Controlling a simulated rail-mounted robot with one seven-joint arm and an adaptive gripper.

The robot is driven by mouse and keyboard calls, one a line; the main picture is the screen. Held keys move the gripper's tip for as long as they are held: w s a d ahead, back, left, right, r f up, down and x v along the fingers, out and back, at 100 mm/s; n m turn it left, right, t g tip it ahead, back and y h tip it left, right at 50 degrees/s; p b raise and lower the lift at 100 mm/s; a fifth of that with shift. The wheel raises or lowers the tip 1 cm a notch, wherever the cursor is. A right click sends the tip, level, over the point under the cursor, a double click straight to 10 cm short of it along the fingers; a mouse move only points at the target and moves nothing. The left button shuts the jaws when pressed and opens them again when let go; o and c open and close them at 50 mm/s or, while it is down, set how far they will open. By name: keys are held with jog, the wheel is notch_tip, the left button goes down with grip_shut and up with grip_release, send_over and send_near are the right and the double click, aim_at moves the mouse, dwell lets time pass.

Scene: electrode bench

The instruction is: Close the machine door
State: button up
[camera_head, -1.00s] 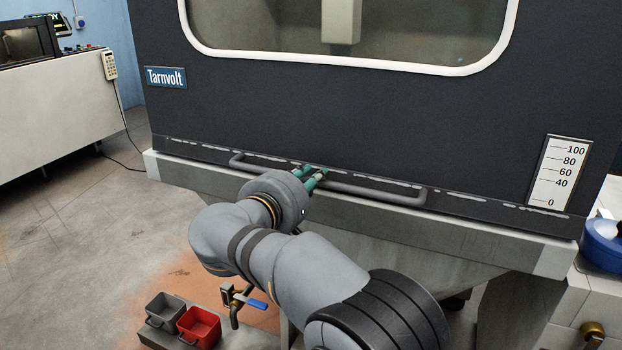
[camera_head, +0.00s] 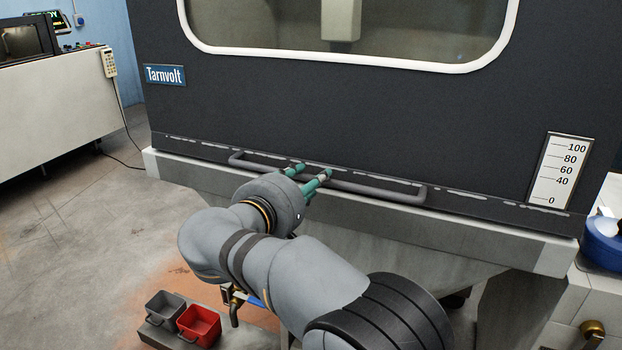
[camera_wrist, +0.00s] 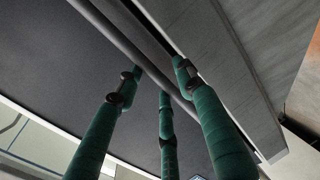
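The machine door (camera_head: 380,115) is a dark panel with a white-rimmed window. It looks fully lowered, its bottom edge meeting the pale sill (camera_head: 500,238). A long grey bar handle (camera_head: 375,191) runs along its lower edge. In the wrist view the handle (camera_wrist: 118,37) crosses diagonally in front of the dark door (camera_wrist: 70,65). My gripper (camera_head: 313,173) has green fingers, spread apart at the middle of the handle. In the wrist view its three fingers (camera_wrist: 160,77) stand apart around the bar without closing on it. Whether a fingertip touches the bar cannot be told.
A grey bin (camera_head: 166,312) and a red bin (camera_head: 199,325) stand low at the front left, near a blue-handled valve (camera_head: 255,300). A blue round object (camera_head: 603,243) is at the right edge. The floor between is clear.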

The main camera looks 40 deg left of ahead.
jog(key=v, duration=1)
jog(key=shift+s, duration=0.2)
jog(key=shift+w, duration=0.15)
jog(key=x, duration=1.2)
jog(key=shift+a+r+p, duration=0.2)
jog(key=shift+r+p, duration=0.15)
jog(key=shift+r, duration=0.05)
jog(key=shift+r+p, duration=0.5)
jog(key=shift+r, duration=0.05)
